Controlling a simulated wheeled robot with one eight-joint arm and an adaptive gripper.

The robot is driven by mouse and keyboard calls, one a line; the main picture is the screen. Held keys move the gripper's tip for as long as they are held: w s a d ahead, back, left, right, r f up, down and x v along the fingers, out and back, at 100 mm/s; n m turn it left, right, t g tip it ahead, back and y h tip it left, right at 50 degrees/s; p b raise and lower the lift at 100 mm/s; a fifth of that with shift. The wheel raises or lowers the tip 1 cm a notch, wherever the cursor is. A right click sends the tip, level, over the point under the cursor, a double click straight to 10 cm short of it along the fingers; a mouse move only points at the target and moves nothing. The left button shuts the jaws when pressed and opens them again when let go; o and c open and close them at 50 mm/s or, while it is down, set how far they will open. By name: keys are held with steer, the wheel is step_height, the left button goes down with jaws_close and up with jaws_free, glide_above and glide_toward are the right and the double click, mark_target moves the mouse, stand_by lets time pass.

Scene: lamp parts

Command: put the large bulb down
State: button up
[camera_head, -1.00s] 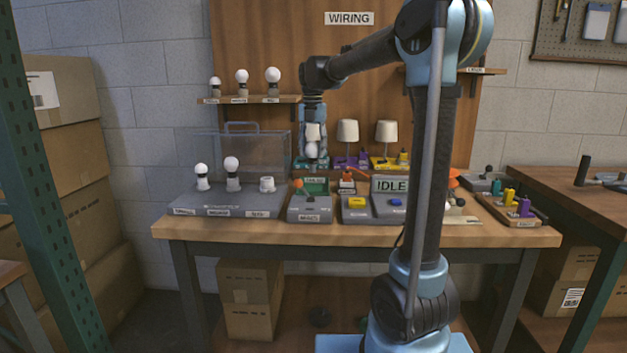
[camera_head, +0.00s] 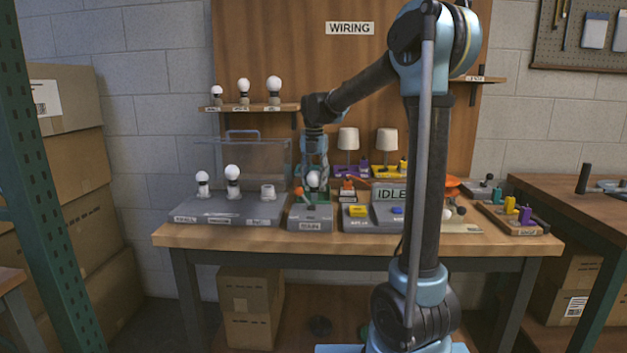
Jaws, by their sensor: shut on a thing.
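The large bulb (camera_head: 313,179), with a white globe, is between the fingers of my gripper (camera_head: 314,184). My gripper points down and is shut on it. The bulb is right over or at the grey box (camera_head: 310,213) in the middle of the table; I cannot tell whether it touches the box. The bulb's lower end is hard to make out. The grey bulb rack (camera_head: 215,212) on the left holds two bulbs, a small one (camera_head: 202,177) and a medium one (camera_head: 232,173).
A clear case (camera_head: 240,155) stands behind the rack. Two lamps with beige shades (camera_head: 348,139) (camera_head: 387,141) stand at the back. The IDLE display (camera_head: 391,194) is right of the grey box. Three bulbs sit on the wall shelf (camera_head: 250,107).

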steer(key=o, duration=0.9)
step_height(320, 180, up, 12)
steer(key=shift+r, duration=0.1)
stand_by(0.3)
